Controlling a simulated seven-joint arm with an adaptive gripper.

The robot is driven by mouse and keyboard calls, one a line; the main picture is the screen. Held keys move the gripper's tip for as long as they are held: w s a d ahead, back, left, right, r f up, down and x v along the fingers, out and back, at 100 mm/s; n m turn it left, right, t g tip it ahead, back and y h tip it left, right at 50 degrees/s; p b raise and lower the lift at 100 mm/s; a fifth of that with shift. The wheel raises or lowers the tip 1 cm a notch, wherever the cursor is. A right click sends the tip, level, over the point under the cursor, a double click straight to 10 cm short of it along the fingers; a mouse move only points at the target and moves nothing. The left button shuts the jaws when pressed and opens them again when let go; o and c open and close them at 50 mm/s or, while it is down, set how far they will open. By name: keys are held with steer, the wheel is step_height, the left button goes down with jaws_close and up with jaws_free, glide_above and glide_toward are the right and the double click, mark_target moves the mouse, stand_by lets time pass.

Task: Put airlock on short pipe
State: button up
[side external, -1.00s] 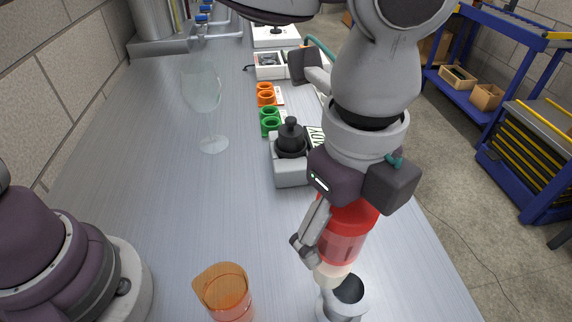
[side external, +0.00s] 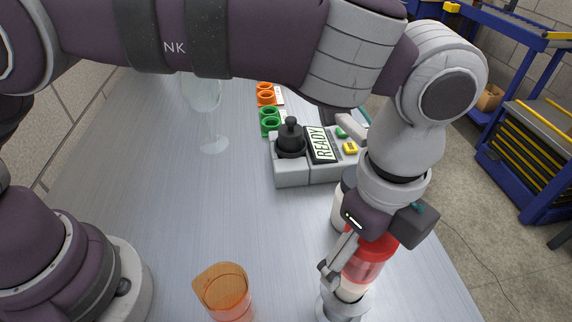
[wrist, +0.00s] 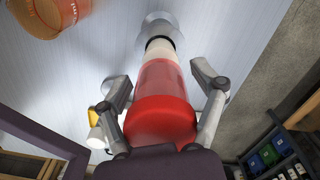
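The airlock (side external: 366,268) has a red cap, a clear red body and a cream lower end. It is slightly tilted in the side view. The short pipe (side external: 338,309) is a grey metal piece standing on the bench, partly hidden by the airlock. The airlock's cream end (wrist: 160,48) is at the pipe's dark mouth (wrist: 159,40). I cannot tell how far it sits inside.
An orange tumbler (side external: 226,294) stands left of the pipe. A white container (side external: 339,209) stands just behind my gripper. Bench between tumbler and control box is clear.

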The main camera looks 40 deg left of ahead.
steer(key=shift+o, duration=1.1)
steer(key=shift+r, duration=0.1)
step_height(320, 180, up, 7)
steer(key=shift+f, duration=0.2)
steer(key=shift+a+r, duration=0.1)
steer(key=shift+r, duration=0.45)
steer(key=w+a+r+n+t+h, duration=0.1)
steer(key=w+a+r+n, duration=0.15)
steer(key=a+n, duration=0.35)
steer(key=w+a+r+n+t, duration=0.1)
steer(key=a+r+n, duration=0.2)
steer(key=a, duration=0.4)
steer(key=s+a+f+n+t, duration=0.1)
steer(key=s+a+f+n, duration=0.1)
steer(key=a+n, duration=0.4)
steer(key=s+a+f+n+t+y, duration=0.1)
steer(key=s+a+f+n+t, duration=0.1)
steer(key=s+a+n, duration=0.3)
steer(key=a+f+n, duration=0.1)
steer(key=a, duration=0.2)
steer(key=shift+s+n+t, duration=0.3)
